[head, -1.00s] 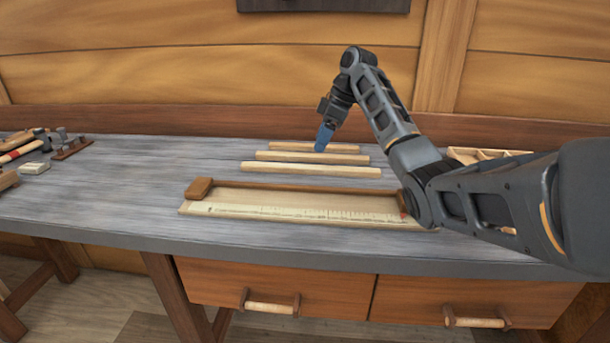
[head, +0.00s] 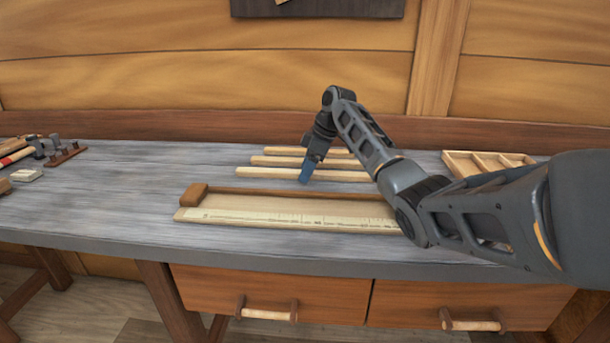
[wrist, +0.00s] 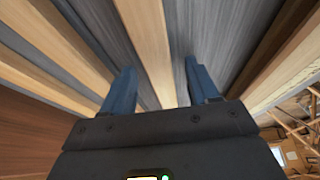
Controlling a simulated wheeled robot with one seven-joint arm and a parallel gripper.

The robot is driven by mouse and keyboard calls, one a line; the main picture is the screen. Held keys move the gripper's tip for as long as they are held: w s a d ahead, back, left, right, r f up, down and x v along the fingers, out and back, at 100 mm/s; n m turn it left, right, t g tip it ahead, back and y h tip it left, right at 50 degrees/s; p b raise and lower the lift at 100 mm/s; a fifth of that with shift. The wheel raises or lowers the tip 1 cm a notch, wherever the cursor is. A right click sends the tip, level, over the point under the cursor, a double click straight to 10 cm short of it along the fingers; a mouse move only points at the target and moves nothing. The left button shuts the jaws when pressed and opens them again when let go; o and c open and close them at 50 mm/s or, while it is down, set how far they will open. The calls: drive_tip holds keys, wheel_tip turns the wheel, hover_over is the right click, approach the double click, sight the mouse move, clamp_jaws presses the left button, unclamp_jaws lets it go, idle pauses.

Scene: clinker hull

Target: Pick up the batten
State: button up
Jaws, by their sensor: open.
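Three pale wooden battens lie side by side on the grey bench: a front one (head: 255,173), a middle one (head: 270,161) and a back one (head: 285,150). My gripper (head: 306,172), with blue fingers, is lowered at the front batten in the head view and hides part of the row. In the wrist view my gripper (wrist: 158,66) is open, with one batten (wrist: 148,40) running between its fingers. That batten is not clamped. The other battens (wrist: 92,48) lie to its left there. I cannot tell whether the fingers touch the bench.
A measuring board (head: 280,216) with a brown back strip and end block lies just in front of the battens. A divided tray (head: 470,163) stands at the right behind my arm. Tools (head: 35,150) lie at the far left. The bench between (head: 130,180) is clear.

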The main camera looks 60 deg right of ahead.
drive_tip(key=shift+c, duration=0.3)
clamp_jaws()
drive_tip(key=shift+r, duration=0.1)
